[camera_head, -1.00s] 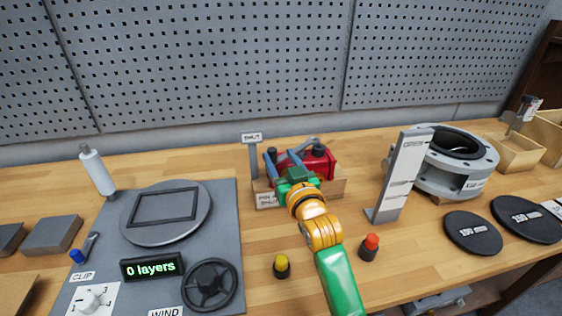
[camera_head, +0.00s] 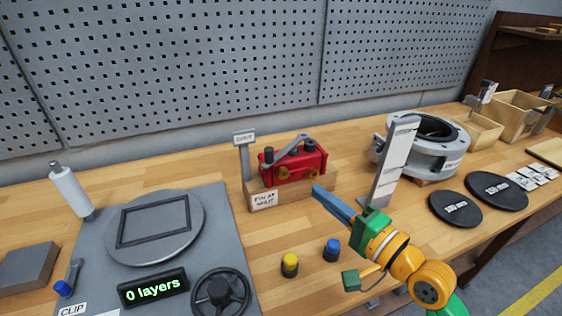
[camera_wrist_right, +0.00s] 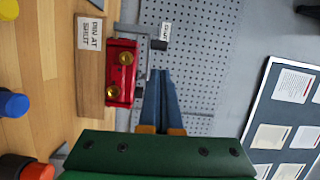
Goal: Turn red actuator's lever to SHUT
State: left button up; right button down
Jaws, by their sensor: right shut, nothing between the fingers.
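The red actuator (camera_head: 312,160) sits on a wooden block (camera_head: 292,194) labelled "PIN AT SHUT". Its grey lever (camera_head: 288,147) lies slantwise across the top, with a black knob (camera_head: 268,153) at its left end, on the side of the post with the SHUT sign (camera_head: 244,138). The actuator (camera_wrist_right: 122,72) and the knob (camera_wrist_right: 159,45) also show in the right wrist view. My right gripper (camera_head: 318,190) is shut and empty, its blue fingers in front of the actuator's right end, apart from the lever. My left gripper is not in view.
A grey upright plate (camera_head: 391,165) and a flanged ring (camera_head: 455,160) stand to the right. Yellow (camera_head: 290,264) and blue (camera_head: 332,249) buttons are in front; a red button (camera_wrist_right: 38,171) shows in the wrist view. A grey winding station (camera_head: 218,215) is at left.

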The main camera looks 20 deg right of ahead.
jog(key=p, duration=0.2)
send_near(272, 156)
jog(key=p+x, duration=0.1)
jog(key=x, duration=0.5)
jog(key=shift+w+f+p, duration=0.1)
jog(key=shift+w+p, duration=0.2)
jog(key=shift+w, duration=0.2)
jog(key=shift+a, duration=0.1)
